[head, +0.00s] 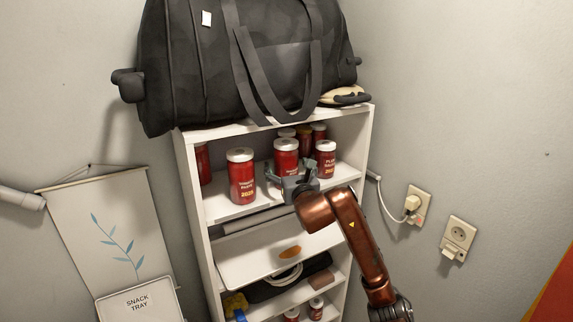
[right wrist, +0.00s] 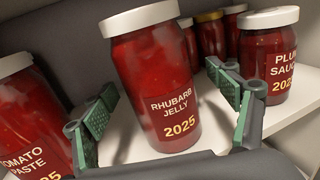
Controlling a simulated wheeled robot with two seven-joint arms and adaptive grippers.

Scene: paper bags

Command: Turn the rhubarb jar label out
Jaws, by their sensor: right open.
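The rhubarb jar (head: 286,155) is red with a white lid and stands on the upper shelf of the white shelf unit. In the right wrist view the rhubarb jar (right wrist: 158,80) shows its label "RHUBARB JELLY 2025", turned somewhat to the right of the jar's middle. My right gripper (head: 294,184) is in front of it. In the right wrist view the open green-padded fingers (right wrist: 168,112) are spread on either side of the jar's lower part, with gaps visible. My left gripper is not in view.
A tomato paste jar (head: 241,178) stands to the left and a plum sauce jar (head: 325,160) to the right, both close by. More red jars (right wrist: 208,35) stand behind. A black bag (head: 240,60) lies on top of the unit. A tilted white board (head: 245,262) is below.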

